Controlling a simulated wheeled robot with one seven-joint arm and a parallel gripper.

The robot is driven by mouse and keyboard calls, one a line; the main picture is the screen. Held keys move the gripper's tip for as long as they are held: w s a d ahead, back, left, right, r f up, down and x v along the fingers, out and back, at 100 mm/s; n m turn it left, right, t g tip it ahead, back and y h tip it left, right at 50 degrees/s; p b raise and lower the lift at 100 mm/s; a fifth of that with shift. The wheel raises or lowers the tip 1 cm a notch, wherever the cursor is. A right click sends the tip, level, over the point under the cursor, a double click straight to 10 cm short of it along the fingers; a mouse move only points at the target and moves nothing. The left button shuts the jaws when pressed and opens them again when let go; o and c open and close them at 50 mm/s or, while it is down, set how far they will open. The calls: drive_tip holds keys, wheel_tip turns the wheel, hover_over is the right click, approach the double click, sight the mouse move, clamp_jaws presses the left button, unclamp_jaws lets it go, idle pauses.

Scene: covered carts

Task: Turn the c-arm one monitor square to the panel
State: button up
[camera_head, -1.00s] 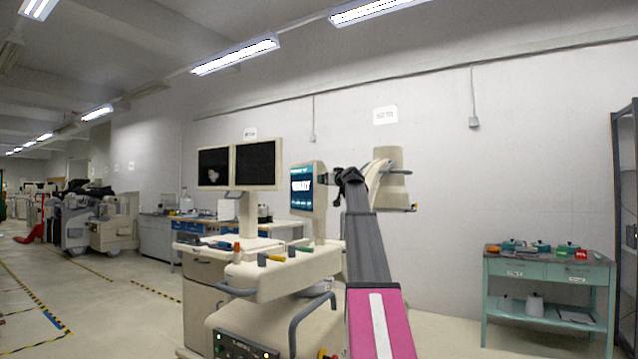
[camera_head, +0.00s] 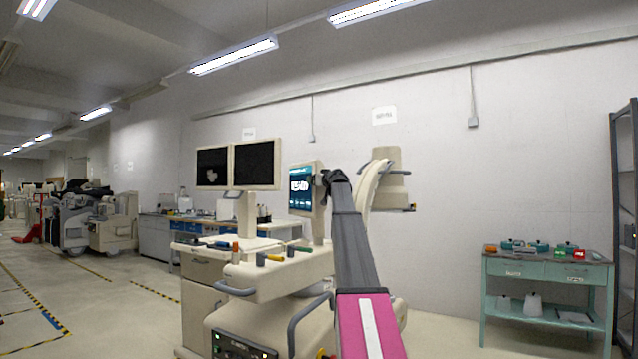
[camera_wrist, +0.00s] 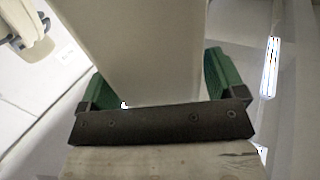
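The c-arm one monitor is most likely the small cream monitor (camera_head: 319,195) with a lit blue-green screen, upright on the cart's column in the head view. Its screen faces left and toward me; its cream side faces my gripper. My gripper (camera_head: 328,178) is at the monitor's right side, at the end of my arm. In the wrist view, the green fingers of my gripper (camera_wrist: 160,85) stand wide apart, one on each side of a cream slab (camera_wrist: 145,45), which looks like the monitor body. Whether both fingers touch it is unclear. No separate panel can be made out for sure.
A cream cart (camera_head: 260,276) with handles and coloured tools stands below the monitor. Twin dark monitors (camera_head: 237,166) stand behind it at left. A cream C-shaped arm (camera_head: 374,186) is close behind my arm. A teal table (camera_head: 543,271) stands right; floor between is free.

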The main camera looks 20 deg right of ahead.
drive_tip(key=c, duration=1)
drive_tip(key=shift+s+d+n+g+y, duration=0.2)
drive_tip(key=shift+d+n+y, duration=0.35)
drive_tip(key=shift+d+y, duration=0.3)
drive_tip(key=shift+s+d+n+g+y, duration=0.1)
drive_tip(key=shift+d+n+g+y, duration=0.1)
drive_tip(key=shift+d+n+y, duration=0.45)
drive_tip(key=shift+s+d+n+g+y, duration=0.15)
drive_tip(key=shift+d+n+y, duration=0.25)
drive_tip(key=shift+d+y, duration=0.55)
drive_tip(key=shift+c, duration=0.2)
drive_tip(key=shift+o, duration=0.7)
drive_tip(key=shift+w+d, duration=0.1)
drive_tip(key=shift+d, duration=1.55)
drive_tip(key=shift+o, duration=0.3)
drive_tip(key=shift+w+d+r, duration=0.1)
drive_tip(key=shift+d, duration=0.45)
drive_tip(key=shift+w, duration=0.1)
drive_tip(key=o, duration=0.9)
drive_tip(key=shift+c, duration=0.2)
drive_tip(key=shift+o, duration=1.2)
drive_tip(key=shift+w, duration=0.15)
drive_tip(key=shift+a, duration=0.1)
drive_tip(key=shift+s+a, duration=0.1)
drive_tip(key=shift+s, duration=0.2)
